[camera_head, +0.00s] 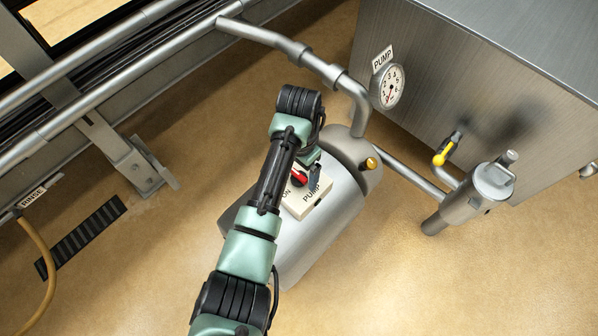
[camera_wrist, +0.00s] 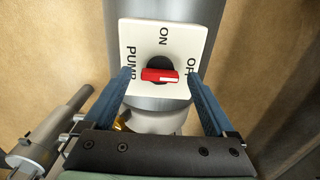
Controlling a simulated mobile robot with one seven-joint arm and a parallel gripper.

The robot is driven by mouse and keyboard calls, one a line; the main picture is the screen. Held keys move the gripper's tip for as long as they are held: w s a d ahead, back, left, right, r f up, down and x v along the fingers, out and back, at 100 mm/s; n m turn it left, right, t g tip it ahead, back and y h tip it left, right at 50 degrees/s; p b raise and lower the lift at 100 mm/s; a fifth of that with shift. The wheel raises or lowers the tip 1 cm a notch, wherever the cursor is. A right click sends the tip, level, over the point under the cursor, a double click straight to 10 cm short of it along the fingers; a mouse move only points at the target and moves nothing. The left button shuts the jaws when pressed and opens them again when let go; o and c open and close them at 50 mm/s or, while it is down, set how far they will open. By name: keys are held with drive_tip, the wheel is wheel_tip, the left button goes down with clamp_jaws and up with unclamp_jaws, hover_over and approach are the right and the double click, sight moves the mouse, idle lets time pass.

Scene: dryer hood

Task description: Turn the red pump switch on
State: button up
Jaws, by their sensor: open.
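The red pump switch (camera_wrist: 160,75) is a red handle on a round black base, set on a white plate (camera_wrist: 185,38) marked ON, OFF and PUMP. In the wrist view the handle lies crosswise, its pale-marked end toward OFF at the right. ON is at the top of the plate. My gripper (camera_wrist: 160,76) is open, with one blue finger on each side of the handle. I see gaps between handle and fingers, but cannot tell their depth. In the head view the red switch (camera_head: 299,178) shows partly, beside my wrist, on top of the grey pump body (camera_head: 325,233).
A pipe (camera_head: 310,63) rises behind the pump. To the right stand a steel tank with a pressure gauge (camera_head: 388,86), a yellow-handled valve (camera_head: 445,150) and a metal filter housing (camera_head: 487,187). A metal rail frame (camera_head: 100,50) is at upper left. Floor at lower right is clear.

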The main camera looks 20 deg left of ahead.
drive_tip(key=shift+f, duration=0.1)
drive_tip(key=c, duration=1.4)
